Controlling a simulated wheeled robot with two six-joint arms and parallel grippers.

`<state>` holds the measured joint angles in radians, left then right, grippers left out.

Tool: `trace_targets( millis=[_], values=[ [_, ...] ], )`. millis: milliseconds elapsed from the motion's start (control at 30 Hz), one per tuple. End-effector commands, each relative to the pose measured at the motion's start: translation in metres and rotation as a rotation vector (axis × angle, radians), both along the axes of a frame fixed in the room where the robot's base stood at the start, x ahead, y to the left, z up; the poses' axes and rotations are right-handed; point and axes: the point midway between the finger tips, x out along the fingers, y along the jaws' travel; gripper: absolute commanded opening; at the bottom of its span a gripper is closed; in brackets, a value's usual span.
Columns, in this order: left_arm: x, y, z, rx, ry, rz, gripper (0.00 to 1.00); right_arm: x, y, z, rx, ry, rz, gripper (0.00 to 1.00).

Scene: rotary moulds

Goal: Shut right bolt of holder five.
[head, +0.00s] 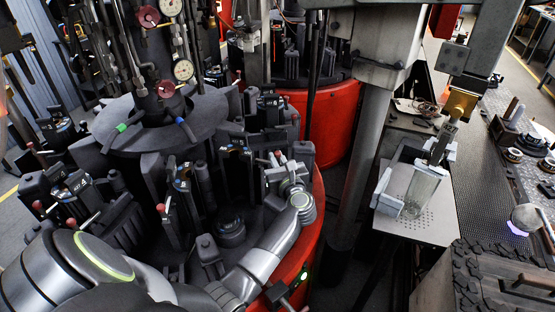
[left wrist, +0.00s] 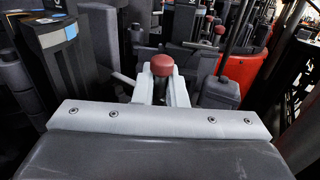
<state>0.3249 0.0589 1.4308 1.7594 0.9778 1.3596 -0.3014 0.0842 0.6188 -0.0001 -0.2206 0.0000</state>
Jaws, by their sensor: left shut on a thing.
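My left gripper (head: 279,163) reaches over the rotary machine from the lower left and sits at the right side of a dark mould holder (head: 235,165). In the left wrist view its pale fingers (left wrist: 161,88) are closed around a bolt handle with a red knob (left wrist: 162,65). The knob stands up between the fingertips. A holder block with a blue label (left wrist: 62,32) is close at the left of that view. I cannot read a five on the holder, nor tell whether the bolt is open or shut.
Other dark holders with red-tipped bolts (head: 70,200) ring the round turntable (head: 135,130). A red drum (head: 325,115) stands behind. A grey post (head: 360,150) rises to the right of my gripper. Beyond it is a small table (head: 432,225) with a clear-sided fixture on it.

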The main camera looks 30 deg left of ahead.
Motion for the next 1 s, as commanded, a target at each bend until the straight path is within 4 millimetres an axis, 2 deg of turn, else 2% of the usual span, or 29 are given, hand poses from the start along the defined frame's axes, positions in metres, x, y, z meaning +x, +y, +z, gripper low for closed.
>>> trace_targets(
  millis=[300,567,600,733,1000],
  values=[
    [-0.010,0.032,0.000,0.003,0.000,0.002,0.00,0.002,0.005,0.001,0.006,-0.003,-0.001,0.27],
    [-0.011,0.034,0.000,0.001,0.000,0.003,0.00,0.003,0.007,0.001,0.009,-0.006,-0.002,0.27],
    [-0.011,0.034,0.001,0.003,0.000,0.003,0.15,0.003,0.007,0.001,0.009,-0.006,-0.002,0.27],
    [-0.011,0.033,0.000,0.001,0.000,0.002,0.31,0.003,0.006,0.001,0.007,-0.006,-0.002,0.27],
    [-0.010,0.032,0.000,0.000,0.000,0.001,0.31,0.003,0.005,0.001,0.006,-0.005,-0.001,0.27]
  ],
)
